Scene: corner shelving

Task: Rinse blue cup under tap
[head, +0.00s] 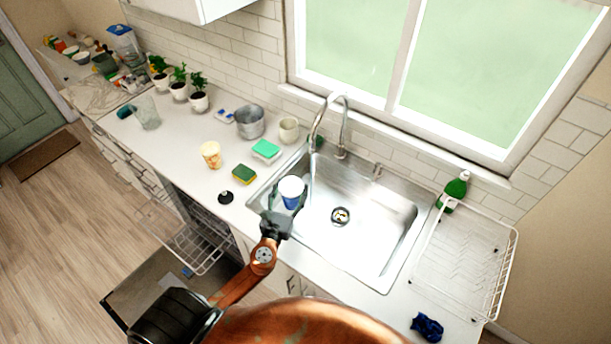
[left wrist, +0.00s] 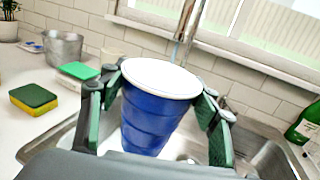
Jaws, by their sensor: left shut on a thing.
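The blue cup (head: 291,193) is upright with a white rim and inside, held over the left part of the sink (head: 375,238). My left gripper (head: 287,207) is shut on it, with a finger on each side of the cup (left wrist: 155,115) in the left wrist view. The tap (head: 338,125) arches over the sink, and a pale stream of water (head: 312,180) seems to fall from its spout just right of the cup. In the left wrist view the tap (left wrist: 187,22) stands behind the cup. My right gripper is not in view.
A yellow-green sponge (head: 244,174), a teal sponge (head: 266,150), a black stopper (head: 226,197) and a patterned cup (head: 211,155) lie left of the sink. A green bottle (head: 455,188) and a wire dish rack (head: 465,255) stand right. The sink's right side is clear.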

